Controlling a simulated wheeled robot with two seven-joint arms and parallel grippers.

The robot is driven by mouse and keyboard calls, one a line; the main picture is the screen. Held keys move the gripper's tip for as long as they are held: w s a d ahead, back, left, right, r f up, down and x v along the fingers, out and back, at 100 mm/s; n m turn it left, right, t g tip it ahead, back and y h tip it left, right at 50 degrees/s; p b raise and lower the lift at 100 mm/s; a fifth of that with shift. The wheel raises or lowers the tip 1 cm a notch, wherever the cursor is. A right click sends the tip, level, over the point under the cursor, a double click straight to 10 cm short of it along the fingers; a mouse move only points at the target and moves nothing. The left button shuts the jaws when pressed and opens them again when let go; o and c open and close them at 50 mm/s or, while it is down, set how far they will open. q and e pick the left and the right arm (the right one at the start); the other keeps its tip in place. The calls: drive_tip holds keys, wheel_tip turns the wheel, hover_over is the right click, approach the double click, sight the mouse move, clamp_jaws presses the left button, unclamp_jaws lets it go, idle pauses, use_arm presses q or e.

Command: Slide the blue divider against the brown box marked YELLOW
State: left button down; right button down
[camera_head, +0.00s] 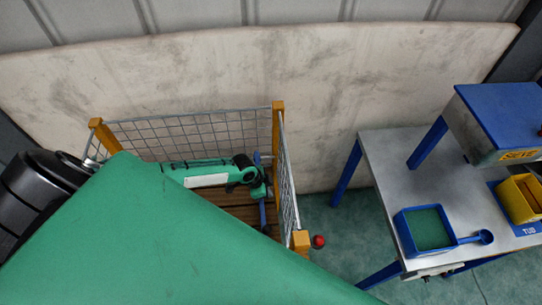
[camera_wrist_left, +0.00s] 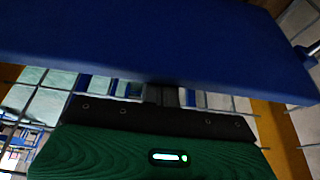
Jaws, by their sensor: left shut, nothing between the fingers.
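The blue divider (camera_head: 263,216) shows in the head view as a narrow, nearly edge-on strip inside the wire-sided crate, partly hidden by my left gripper. In the left wrist view a broad blue panel (camera_wrist_left: 150,45), which appears to be the divider, fills the top of the picture close to the fingers. My left gripper (camera_head: 260,188) is inside the crate, shut and empty, right beside the divider; I cannot tell whether they touch. It also shows in the left wrist view (camera_wrist_left: 165,97). No brown box marked YELLOW is visible. My right gripper is out of view.
The crate has mesh walls (camera_head: 205,130), orange posts (camera_head: 278,125) and a slatted floor (camera_head: 240,205). A large green surface (camera_head: 150,240) hides its near part. To the right, a grey table (camera_head: 385,165) holds a blue tray (camera_head: 402,228) and a yellow bin (camera_head: 512,205).

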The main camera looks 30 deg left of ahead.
use_arm(q)
drive_tip(key=s+a, duration=0.8)
drive_tip(key=a, duration=0.2)
drive_tip(key=shift+a+b, duration=0.2)
drive_tip(key=shift+b, duration=0.1)
idle(0.5)
drive_tip(key=shift+s+a+b, duration=2.15)
drive_tip(key=shift+s+a, duration=1.1)
drive_tip(key=shift+a, duration=1.1)
wheel_tip(320, 180, up, 12)
drive_tip(key=d+p, duration=0.1)
drive_tip(key=p, duration=0.9)
drive_tip(key=shift+w, duration=0.45)
drive_tip(key=shift+d, duration=0.1)
